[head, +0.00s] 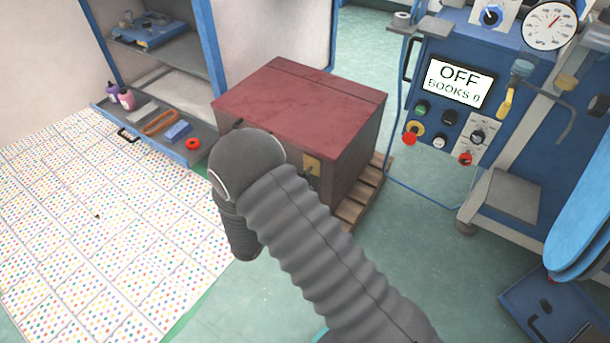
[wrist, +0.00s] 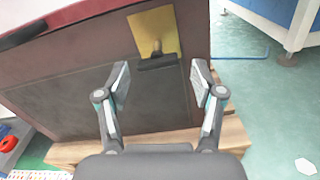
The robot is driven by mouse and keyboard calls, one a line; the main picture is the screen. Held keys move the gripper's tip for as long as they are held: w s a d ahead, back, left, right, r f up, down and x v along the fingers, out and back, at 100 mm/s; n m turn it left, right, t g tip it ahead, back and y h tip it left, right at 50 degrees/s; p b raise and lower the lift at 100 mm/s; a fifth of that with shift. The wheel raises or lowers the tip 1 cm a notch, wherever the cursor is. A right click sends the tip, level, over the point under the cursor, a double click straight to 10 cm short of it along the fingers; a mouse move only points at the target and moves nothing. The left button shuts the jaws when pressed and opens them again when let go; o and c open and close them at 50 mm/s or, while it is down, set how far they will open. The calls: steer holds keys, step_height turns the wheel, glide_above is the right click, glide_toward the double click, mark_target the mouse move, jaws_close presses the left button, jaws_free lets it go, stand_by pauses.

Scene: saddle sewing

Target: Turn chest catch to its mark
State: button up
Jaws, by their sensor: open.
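The chest (head: 345,140) is a dark box with a red lid, and its front fills much of the wrist view (wrist: 60,90). A yellow plate (wrist: 153,28) is on its front; it also shows in the head view (head: 314,163). The chest catch (wrist: 157,62) is a dark bar at the plate's lower end, lying nearly level in the wrist view. My gripper (wrist: 160,78) is open and empty, with one finger to each side of the catch and no clear contact. In the head view my arm hides the gripper. I cannot make out a mark for the catch.
The chest stands on a wooden pallet (head: 352,208). A blue machine (head: 455,55) with an "OFF" display stands at the right. A shelf with an open drawer (head: 150,140) stands at the left, beside a dotted floor mat (head: 90,230). Green floor (head: 430,240) is clear between pallet and machine.

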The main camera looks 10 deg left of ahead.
mark_target(305, 174)
steer(key=shift+x, duration=2.45)
steer(key=c, duration=1)
steer(key=shift+d+n, duration=0.15)
steer(key=shift+n, duration=0.15)
steer(key=n, duration=0.3)
steer(key=shift+d+n+p, duration=0.1)
steer(key=shift+n+p, duration=0.2)
steer(key=shift+p, duration=0.05)
steer(key=n+p, duration=0.1)
steer(key=n, duration=0.3)
steer(key=shift+r, duration=0.15)
steer(key=n, duration=0.2)
steer(key=n+p, duration=0.1)
steer(key=n, duration=0.2)
steer(key=shift+w+r+n+p, duration=0.1)
steer(key=shift+r+n+p, duration=0.2)
steer(key=shift+n, duration=0.1)
steer(key=shift+a+n+p, duration=0.15)
steer(key=shift+n+p, duration=0.1)
steer(key=shift+n, duration=0.65)
steer(key=shift+a+n+p, duration=0.2)
steer(key=shift+n+p, duration=0.05)
steer(key=shift+n, duration=0.65)
